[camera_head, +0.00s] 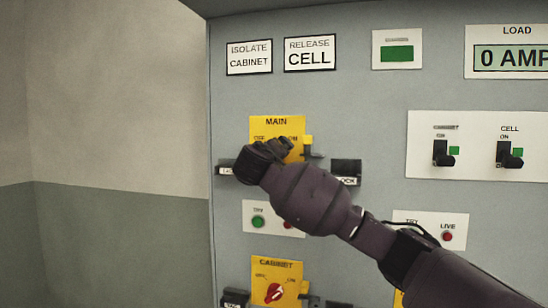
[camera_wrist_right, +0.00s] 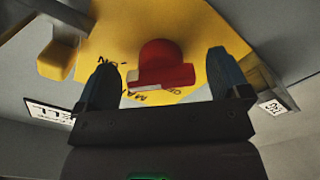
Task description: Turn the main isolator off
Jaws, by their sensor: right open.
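The main isolator is a yellow plate (camera_head: 262,124) marked MAIN, with ON at its upper right, on the grey cabinet front. My right gripper (camera_head: 276,150) covers its middle, so its knob is hidden in the head view. In the right wrist view the yellow plate (camera_wrist_right: 215,45) appears turned over, with a red knob (camera_wrist_right: 165,60) with a pale end on its handle. My right gripper's fingers (camera_wrist_right: 163,80) are open, one on each side of the knob, with gaps visible. I cannot tell which mark the knob points to. My left gripper is not in view.
A yellow block (camera_head: 307,140) sits at the plate's right edge, with a black labelled block (camera_head: 346,170) below right. A second yellow CABINET isolator (camera_head: 272,272) with a red knob is lower. Two black switches (camera_head: 442,153) are at right. Open space lies left of the cabinet.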

